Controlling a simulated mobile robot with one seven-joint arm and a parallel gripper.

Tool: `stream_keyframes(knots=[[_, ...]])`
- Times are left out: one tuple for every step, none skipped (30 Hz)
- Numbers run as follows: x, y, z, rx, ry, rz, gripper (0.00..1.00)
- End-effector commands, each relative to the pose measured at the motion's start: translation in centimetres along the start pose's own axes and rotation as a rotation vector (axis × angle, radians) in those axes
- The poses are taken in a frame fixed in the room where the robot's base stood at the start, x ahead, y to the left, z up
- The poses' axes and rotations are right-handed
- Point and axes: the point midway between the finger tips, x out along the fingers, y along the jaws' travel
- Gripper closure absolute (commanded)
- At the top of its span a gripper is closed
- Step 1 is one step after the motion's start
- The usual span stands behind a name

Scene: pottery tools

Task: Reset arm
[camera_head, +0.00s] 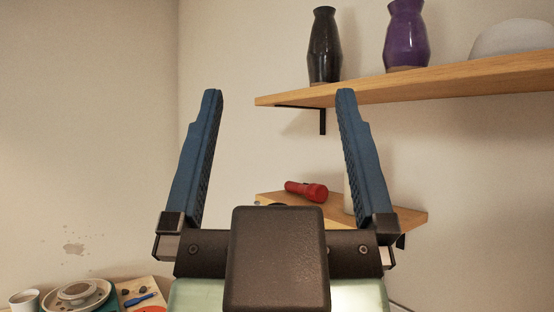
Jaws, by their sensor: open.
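My gripper (278,95) is in the middle of the view, pointing up. Its two blue fingers stand wide apart, with only wall, shelf edge and the lower shelf's things seen behind the gap. It holds nothing. The dark gripper body and a pale green part of my arm fill the bottom middle and hide what is behind them.
An upper wooden shelf (440,82) at right bears a black vase (325,48), a purple vase (406,38) and a pale rounded object (512,38). A lower shelf (405,217) bears a red flashlight (306,191). A cup (25,300) and dish (62,304) sit bottom left.

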Motion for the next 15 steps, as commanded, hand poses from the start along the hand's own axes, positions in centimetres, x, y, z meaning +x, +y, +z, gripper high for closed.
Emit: stream_keyframes(knots=[[-0.7, 0.0, 0.7, 0.000, -0.002, 0.000, 0.00], [-1.1, 0.0, 1.1, 0.001, -0.002, 0.000, 0.00], [-1.6, 0.0, 1.6, 0.001, -0.002, -0.001, 0.00], [-2.1, 0.0, 2.1, 0.002, -0.002, -0.001, 0.00], [-2.6, -0.1, 2.6, 0.002, -0.002, -0.001, 0.00], [-3.4, -0.1, 3.3, 0.003, -0.001, -0.002, 0.00], [-4.0, -0.1, 3.9, 0.003, -0.001, -0.002, 0.00], [-4.5, -0.1, 4.4, 0.004, -0.001, -0.003, 0.00], [-5.3, -0.1, 5.2, 0.005, -0.001, -0.003, 0.00], [-5.9, -0.1, 5.7, 0.005, -0.001, -0.004, 0.00], [-6.4, -0.1, 6.2, 0.006, -0.001, -0.004, 0.00], [-7.0, -0.1, 6.7, 0.007, -0.001, -0.005, 0.00], [-7.3, -0.1, 7.0, 0.007, -0.001, -0.005, 0.00], [-7.5, -0.1, 7.3, 0.008, -0.001, -0.005, 0.00], [-7.7, -0.2, 7.5, 0.008, -0.001, -0.006, 0.00]])
